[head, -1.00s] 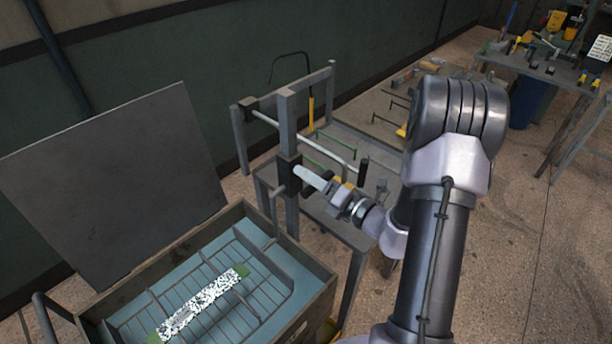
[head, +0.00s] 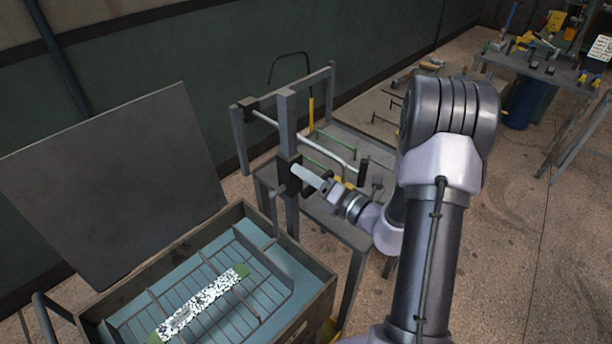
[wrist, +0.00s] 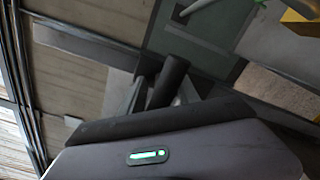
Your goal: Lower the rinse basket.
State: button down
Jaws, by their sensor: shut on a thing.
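The rinse basket (head: 160,295) is a dark wire rack in an open tank (head: 309,295) of blue liquid at lower left in the head view. A black-and-white speckled strip (head: 200,304) with green ends lies in it. A grey post (head: 288,130) stands behind the tank, with a dark block partway up. My gripper (head: 308,177) is beside that block, shut on a dark handle (wrist: 168,80), which shows as a short cylinder in the wrist view. The exact contact is hidden by the gripper body.
A large grey panel (head: 115,185) stands upright behind the tank. A grey bench (head: 338,226) with a pale bar (head: 300,134) and green rods stands beside the post, close to my arm. Another tool table (head: 540,70) is at the far right. Open floor lies at right.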

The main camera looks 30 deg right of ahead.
notch_tip(320, 180, down, 16)
jog(key=b, duration=1)
jog(key=shift+f, duration=0.25)
jog(key=shift+s+a+f, duration=0.1)
jog(key=c, duration=1.2)
grip_release()
jog(key=shift+o, duration=0.6)
